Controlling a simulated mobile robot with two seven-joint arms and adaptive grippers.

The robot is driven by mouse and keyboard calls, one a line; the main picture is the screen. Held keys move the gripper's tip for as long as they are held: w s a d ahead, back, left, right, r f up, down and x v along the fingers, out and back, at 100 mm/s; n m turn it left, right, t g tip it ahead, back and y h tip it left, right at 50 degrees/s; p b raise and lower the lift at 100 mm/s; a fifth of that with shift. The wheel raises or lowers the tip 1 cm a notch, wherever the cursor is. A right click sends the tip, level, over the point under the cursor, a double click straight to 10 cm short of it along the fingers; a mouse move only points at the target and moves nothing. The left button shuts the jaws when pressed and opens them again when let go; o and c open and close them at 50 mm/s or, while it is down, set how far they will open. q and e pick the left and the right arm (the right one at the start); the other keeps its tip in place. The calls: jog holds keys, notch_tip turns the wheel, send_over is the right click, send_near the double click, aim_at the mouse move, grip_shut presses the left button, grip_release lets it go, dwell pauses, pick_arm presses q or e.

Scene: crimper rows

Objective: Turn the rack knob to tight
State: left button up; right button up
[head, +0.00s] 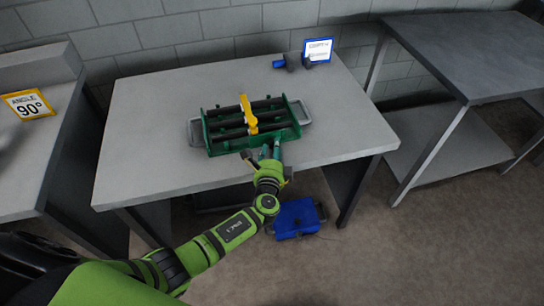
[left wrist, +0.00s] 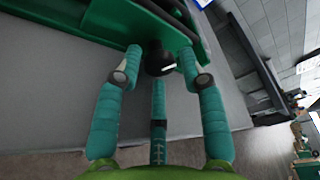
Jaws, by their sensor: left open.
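The green rack (head: 222,140) with dark rods and a yellow handle (head: 247,113) sits on the grey table. In the left wrist view the round black knob (left wrist: 157,63) sticks out of the green rack side (left wrist: 120,18). A white mark shows on its lower right. My left gripper (head: 268,153) is at the rack's front side, above the table's front edge. Its teal fingers are open, with one fingertip on each side of the knob and a third finger below. I cannot tell whether they touch it. The knob is hidden in the head view. My right gripper is not in view.
A small blue tool (head: 280,64) and a sign (head: 318,50) stand at the table's back right. A blue case (head: 296,217) lies on the floor below the front edge. An "ANGLE 90°" sign (head: 28,105) is at the left. The table (head: 150,120) is bare left of the rack.

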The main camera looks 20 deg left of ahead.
pick_arm(q)
jog(key=v, duration=1.1)
jog(key=shift+s, duration=0.4)
jog(key=shift+d+r, duration=0.1)
